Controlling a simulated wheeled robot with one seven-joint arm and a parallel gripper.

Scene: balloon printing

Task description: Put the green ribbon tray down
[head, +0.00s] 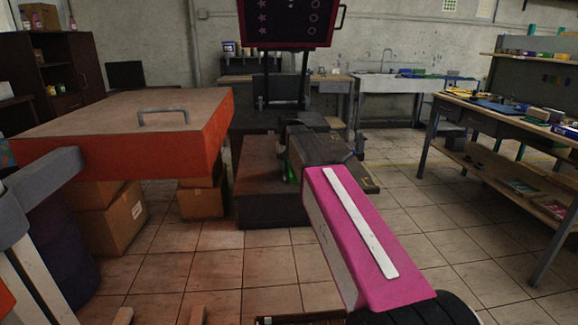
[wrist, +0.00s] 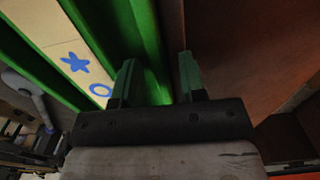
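The green ribbon tray (wrist: 92,50) fills the upper left of the wrist view. Its green walls flank a pale panel with a blue star and a blue ring. My gripper (wrist: 158,80) has its two fingers apart, with a green part of the tray between them. I cannot tell whether both fingers press on it. In the head view my gripper (head: 292,158) is low and ahead, at the end of my pink arm, by a dark brown block. Only a small green sliver (head: 290,172) shows there; my arm and gripper hide the rest.
The dark brown block (head: 258,180) stands on the tiled floor. An orange-sided table (head: 90,125) with a metal handle is at left, with cardboard boxes (head: 118,215) below. A workbench (head: 520,125) with supplies is at right. Floor between is clear.

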